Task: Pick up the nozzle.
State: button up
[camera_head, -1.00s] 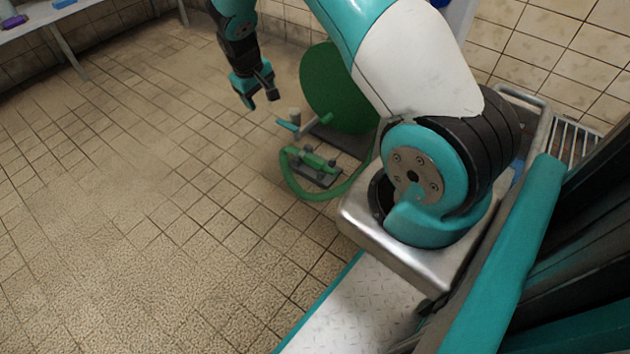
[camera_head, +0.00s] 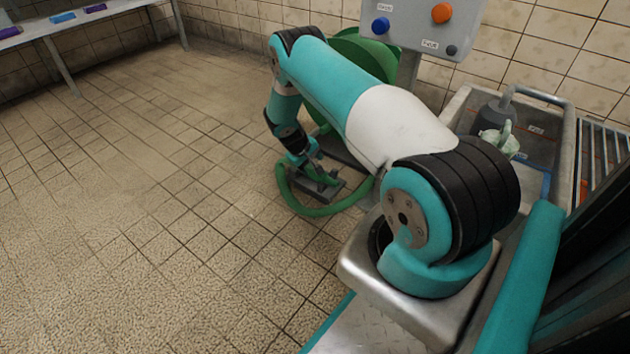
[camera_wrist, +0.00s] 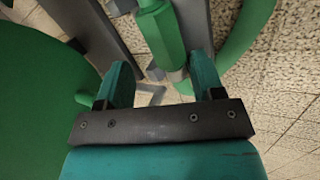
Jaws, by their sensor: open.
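The green nozzle (camera_head: 325,178) sits on a grey holder (camera_head: 330,195) low near the floor, joined to a green hose (camera_head: 310,210). In the head view my gripper (camera_head: 306,160) is right at the holder and partly covers the nozzle. In the wrist view the nozzle (camera_wrist: 162,38) is a green body with a narrower grey end, lying ahead of and between the two teal fingers of my gripper (camera_wrist: 160,62). The fingers are spread wide, with room on both sides of the nozzle. I cannot tell how far it lies below the fingertips.
A large green reel (camera_head: 365,52) stands behind my arm and fills the left of the wrist view (camera_wrist: 35,110). A grey control box (camera_head: 425,25) with knobs is at the back. A metal tray (camera_head: 545,150) stands to the right. The tiled floor (camera_head: 130,200) at left is clear.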

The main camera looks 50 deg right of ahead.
aim_at(323, 178)
jog(key=shift+x, duration=0.8)
jog(key=b+x, duration=0.5)
jog(key=shift+a+f, duration=0.1)
jog(key=shift+f, duration=0.1)
jog(key=shift+w+r, duration=0.1)
jog(key=shift+c, duration=0.3)
jog(key=c, duration=0.7)
